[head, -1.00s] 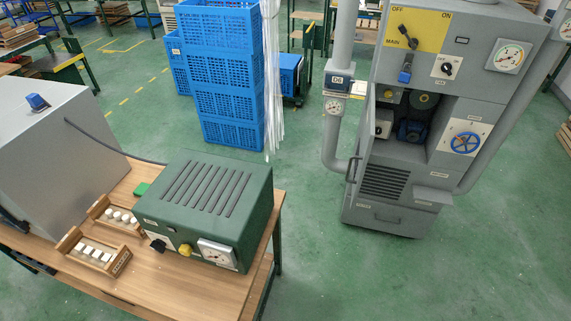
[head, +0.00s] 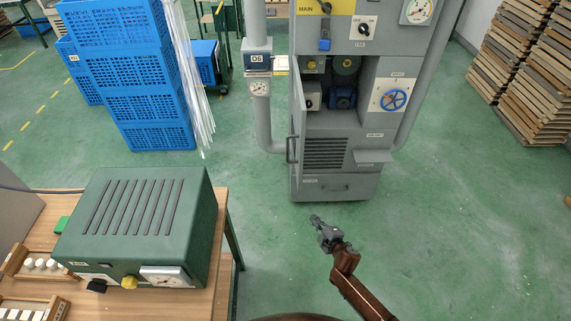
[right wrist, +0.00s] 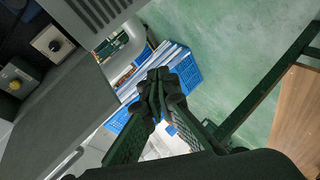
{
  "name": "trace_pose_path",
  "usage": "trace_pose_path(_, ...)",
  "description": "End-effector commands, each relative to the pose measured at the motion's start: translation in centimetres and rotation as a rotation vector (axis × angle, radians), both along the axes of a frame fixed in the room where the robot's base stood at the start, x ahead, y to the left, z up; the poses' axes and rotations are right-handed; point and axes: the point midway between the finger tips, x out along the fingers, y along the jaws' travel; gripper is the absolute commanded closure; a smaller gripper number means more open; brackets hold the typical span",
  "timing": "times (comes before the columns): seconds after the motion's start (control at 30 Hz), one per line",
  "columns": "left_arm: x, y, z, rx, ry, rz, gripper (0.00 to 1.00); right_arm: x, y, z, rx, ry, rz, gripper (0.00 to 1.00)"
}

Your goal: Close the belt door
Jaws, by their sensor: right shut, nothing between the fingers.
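The belt door (head: 298,108) is a grey panel on the left of the grey machine's open bay. It stands open, swung outward and seen nearly edge-on, with a dark handle (head: 291,150) low on it. Inside the bay (head: 343,97) a blue motor and a pulley show. My right gripper (head: 317,221) is shut and empty, in front of and below the machine, apart from the door. In the right wrist view its closed fingers (right wrist: 156,88) point toward blue crates, with a large grey panel, apparently the door (right wrist: 60,108), at left. My left gripper is out of view.
A wooden table with a green box (head: 140,225) stands at left. Blue crates (head: 130,80) stand behind it. A grey pipe with a gauge (head: 260,88) runs left of the machine. Stacked wooden trays (head: 525,75) stand far right. The green floor around the machine is clear.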

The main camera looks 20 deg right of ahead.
Motion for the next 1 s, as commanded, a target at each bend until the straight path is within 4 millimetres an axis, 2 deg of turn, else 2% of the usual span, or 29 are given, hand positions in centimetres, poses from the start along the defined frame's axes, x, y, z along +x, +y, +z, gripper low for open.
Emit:
trace_pose_path(0.03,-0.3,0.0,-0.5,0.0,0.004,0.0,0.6,2.2,1.6,4.6,-0.055,-0.091,0.06,1.0)
trace_pose_path(0.1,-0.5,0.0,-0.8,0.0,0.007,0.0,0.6,4.0,3.8,10.6,-0.127,-0.204,0.13,1.0)
trace_pose_path(0.2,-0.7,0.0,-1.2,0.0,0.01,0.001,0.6,5.1,6.5,17.2,-0.215,-0.334,0.203,1.0)
trace_pose_path(0.3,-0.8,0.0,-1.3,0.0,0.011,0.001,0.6,5.3,8.4,21.6,-0.273,-0.42,0.247,1.0)
trace_pose_path(0.33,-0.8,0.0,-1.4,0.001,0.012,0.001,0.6,5.3,8.7,22.4,-0.285,-0.437,0.256,1.0)
trace_pose_path(0.43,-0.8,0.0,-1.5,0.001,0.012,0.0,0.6,5.4,9.5,24.0,-0.307,-0.47,0.271,1.0)
trace_pose_path(0.57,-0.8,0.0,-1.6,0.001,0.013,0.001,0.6,6.5,10.0,24.4,-0.311,-0.477,0.274,1.0)
trace_pose_path(1.0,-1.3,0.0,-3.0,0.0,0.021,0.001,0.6,14.8,12.4,24.2,-0.307,-0.474,0.272,1.0)
